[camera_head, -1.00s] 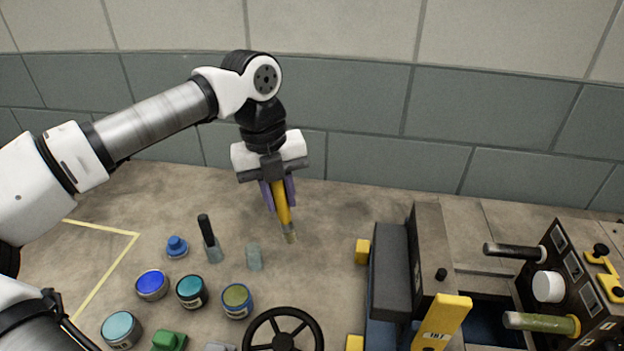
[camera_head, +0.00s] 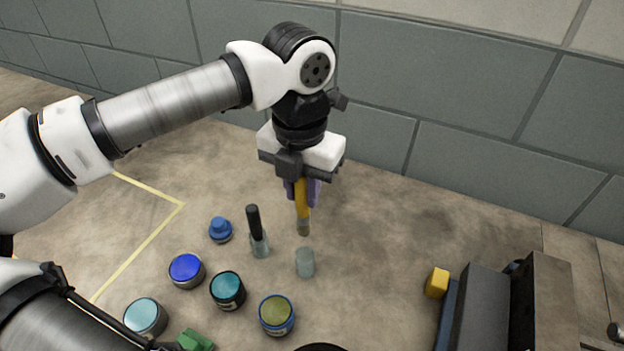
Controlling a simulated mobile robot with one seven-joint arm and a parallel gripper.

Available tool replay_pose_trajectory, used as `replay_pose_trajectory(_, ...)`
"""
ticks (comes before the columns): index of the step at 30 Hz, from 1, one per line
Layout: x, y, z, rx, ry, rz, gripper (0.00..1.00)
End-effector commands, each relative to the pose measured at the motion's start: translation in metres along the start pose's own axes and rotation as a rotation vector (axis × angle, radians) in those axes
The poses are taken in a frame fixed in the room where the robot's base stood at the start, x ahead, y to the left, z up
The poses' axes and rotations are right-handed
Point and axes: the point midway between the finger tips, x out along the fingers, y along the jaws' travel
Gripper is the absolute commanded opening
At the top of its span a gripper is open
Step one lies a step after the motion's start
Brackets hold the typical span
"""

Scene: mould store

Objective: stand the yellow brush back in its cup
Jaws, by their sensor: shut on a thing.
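My gripper (camera_head: 302,190) is shut on the yellow brush (camera_head: 302,204) and holds it nearly upright, bristle end down. The brush tip is above and just behind a small clear grey cup (camera_head: 305,263) in the picture, apart from it. The cup stands upright on the bench and looks empty. To its left, another clear cup (camera_head: 260,244) holds a black-handled tool (camera_head: 254,222) standing up. The upper end of the yellow brush is hidden by my gripper.
Several paint pots stand in front and to the left, including an olive one (camera_head: 277,314), a teal one (camera_head: 228,290) and a blue one (camera_head: 187,270). A blue knobbed item (camera_head: 220,230) sits behind them. Machinery (camera_head: 541,303) with a yellow block (camera_head: 437,283) is at right.

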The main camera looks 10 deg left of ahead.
Motion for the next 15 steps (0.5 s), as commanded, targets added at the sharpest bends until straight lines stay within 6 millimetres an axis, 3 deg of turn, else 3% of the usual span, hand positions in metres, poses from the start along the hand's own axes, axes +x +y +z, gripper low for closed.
replay_pose_trajectory(15,0.033,0.0,0.0,0.0,0.001,-0.001,0.0)
